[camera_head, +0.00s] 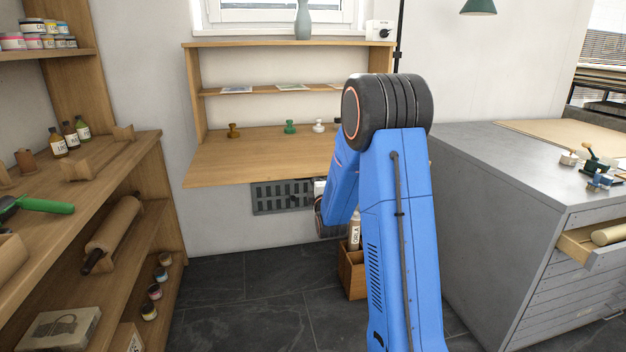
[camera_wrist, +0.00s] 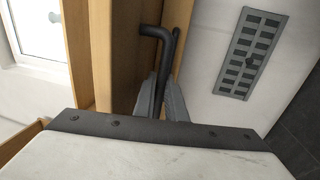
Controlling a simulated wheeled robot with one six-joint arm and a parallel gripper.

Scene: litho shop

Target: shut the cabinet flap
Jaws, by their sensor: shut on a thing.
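The cabinet flap (camera_head: 250,165) is a pale wooden board. It lies folded down, about level, in front of the open wall cabinet (camera_head: 194,95). In the wrist view the flap's wood (camera_wrist: 120,55) fills the upper middle. A black bent bar handle (camera_wrist: 158,32) is at the wood there. My gripper (camera_wrist: 162,105) is shut on this handle, with a grey finger on each side of it. In the head view my blue arm hides the right part of the flap, and the fingers and the handle are not clearly seen.
Small stamps (camera_head: 290,126) stand inside the cabinet at the back. A grey wall vent (camera_head: 283,196) is below the flap, and a wooden box with a bottle (camera_head: 355,230) stands on the floor. Shelves (camera_head: 150,150) flank the left, a grey drawer cabinet (camera_head: 480,200) the right.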

